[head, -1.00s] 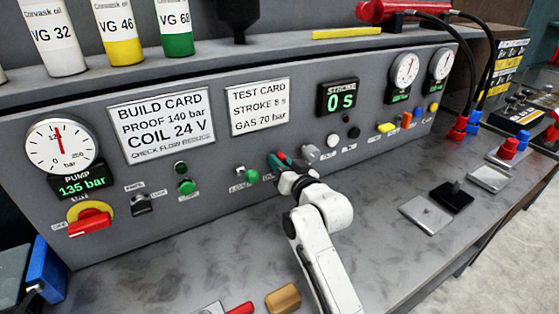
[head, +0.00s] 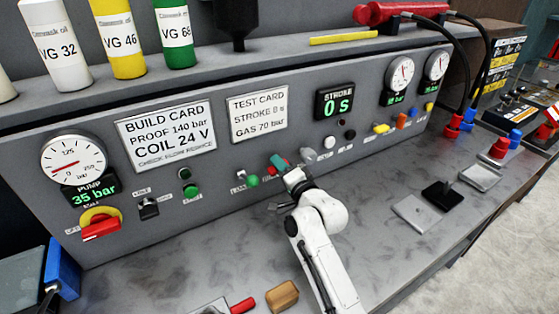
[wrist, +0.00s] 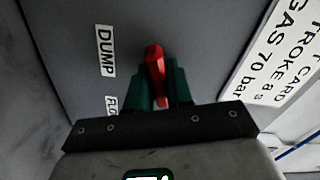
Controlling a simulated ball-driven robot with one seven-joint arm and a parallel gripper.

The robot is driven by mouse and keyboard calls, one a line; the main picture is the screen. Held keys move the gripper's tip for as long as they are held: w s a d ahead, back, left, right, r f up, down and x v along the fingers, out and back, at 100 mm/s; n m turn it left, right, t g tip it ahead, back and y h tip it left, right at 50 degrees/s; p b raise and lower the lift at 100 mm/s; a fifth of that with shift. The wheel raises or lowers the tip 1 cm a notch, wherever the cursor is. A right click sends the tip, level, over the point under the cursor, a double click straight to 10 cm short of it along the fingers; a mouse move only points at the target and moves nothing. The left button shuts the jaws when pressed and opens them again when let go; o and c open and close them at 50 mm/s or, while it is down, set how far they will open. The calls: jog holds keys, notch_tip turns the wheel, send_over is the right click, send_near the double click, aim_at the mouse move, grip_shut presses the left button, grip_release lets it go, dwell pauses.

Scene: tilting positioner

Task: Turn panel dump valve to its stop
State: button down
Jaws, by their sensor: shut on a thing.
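The dump valve's red handle (wrist: 154,62) stands between the green fingers of my gripper (wrist: 160,84) in the wrist view. The fingers are shut on it from both sides. A white DUMP label (wrist: 106,50) is on the grey panel beside the handle. In the head view my gripper (head: 281,163) is at the panel's lower middle, below the test card (head: 259,115), and mostly hides the valve. The pump gauge (head: 73,160) at the left has a readout (head: 91,193) of 35 bar.
A green knob (head: 253,181) sits just left of my gripper and a grey knob (head: 308,155) just right. A red-and-yellow switch (head: 100,226) is at far left. A wooden block (head: 282,294) lies on the bench near my arm. Bare bench lies between panel and block.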

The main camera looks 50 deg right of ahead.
jog(key=shift+f+m+p, duration=0.1)
jog(key=shift+m+p, duration=1.2)
jog(key=shift+m, duration=0.6)
jog(key=c, duration=1.1)
grip_release()
jog(key=shift+s, duration=0.1)
jog(key=v, duration=1)
jog(key=shift+s+b, duration=0.3)
